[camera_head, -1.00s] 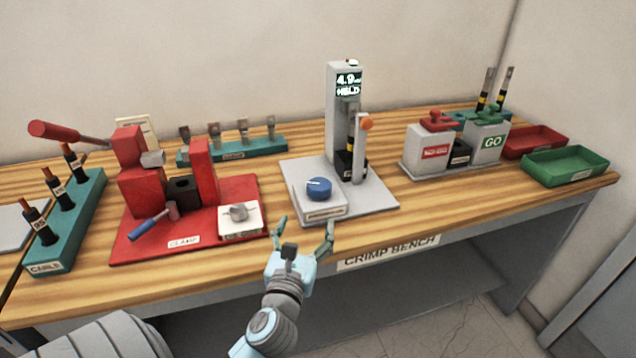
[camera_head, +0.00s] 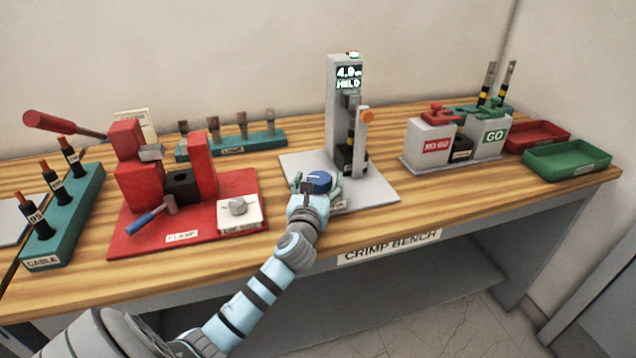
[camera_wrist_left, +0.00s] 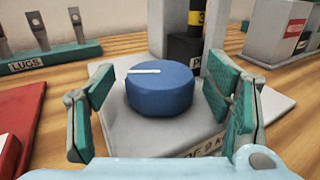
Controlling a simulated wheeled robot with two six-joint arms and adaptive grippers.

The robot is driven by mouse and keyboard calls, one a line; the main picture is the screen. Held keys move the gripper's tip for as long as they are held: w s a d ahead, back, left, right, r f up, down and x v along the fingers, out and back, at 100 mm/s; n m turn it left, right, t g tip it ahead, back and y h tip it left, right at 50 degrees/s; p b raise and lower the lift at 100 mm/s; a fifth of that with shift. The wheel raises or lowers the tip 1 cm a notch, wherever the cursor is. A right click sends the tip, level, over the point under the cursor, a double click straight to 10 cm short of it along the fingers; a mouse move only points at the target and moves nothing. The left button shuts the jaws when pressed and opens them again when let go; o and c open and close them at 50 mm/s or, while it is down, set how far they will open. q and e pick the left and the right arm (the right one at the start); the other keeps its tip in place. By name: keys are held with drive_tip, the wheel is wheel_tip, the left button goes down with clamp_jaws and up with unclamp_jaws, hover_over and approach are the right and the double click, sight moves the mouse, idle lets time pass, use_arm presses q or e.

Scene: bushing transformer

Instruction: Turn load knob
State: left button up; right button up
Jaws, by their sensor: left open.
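The load knob is a blue round knob (camera_head: 319,181) on a small grey box on the grey base plate (camera_head: 374,189) of the tester. In the left wrist view the knob (camera_wrist_left: 160,90) carries a white pointer line on its top, lying toward the left. My left gripper (camera_head: 318,188) is at the knob, its fingers open. In the wrist view the green-padded fingers (camera_wrist_left: 163,108) stand on both sides of the knob, with gaps visible. The tester column (camera_head: 344,110) has a lit display with 4.9 or a similar number and HELD. My right gripper is not in view.
A red clamp plate (camera_head: 215,190) with a grey knob on a white box (camera_head: 239,209) lies left of the tester. Grey boxes marked with a red label and GO (camera_head: 484,140) stand right. Red (camera_head: 537,135) and green trays (camera_head: 567,160) sit at the right end.

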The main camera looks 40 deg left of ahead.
use_arm(q)
drive_tip(key=shift+c, duration=0.6)
drive_tip(key=c, duration=1)
drive_tip(key=n+g+y, duration=0.1)
drive_tip(key=n+g+y+b, duration=0.1)
drive_tip(key=y, duration=0.1)
drive_tip(key=shift+w+d+f+n, duration=0.1)
drive_tip(key=shift+d+f+n, duration=0.1)
drive_tip(key=shift+n, duration=0.1)
drive_tip(key=shift+r+n+g+y, duration=0.15)
drive_tip(key=shift+n+g+y, duration=0.15)
drive_tip(key=shift+g+y, duration=0.15)
drive_tip(key=o, duration=1.1)
drive_tip(key=v, duration=1.2)
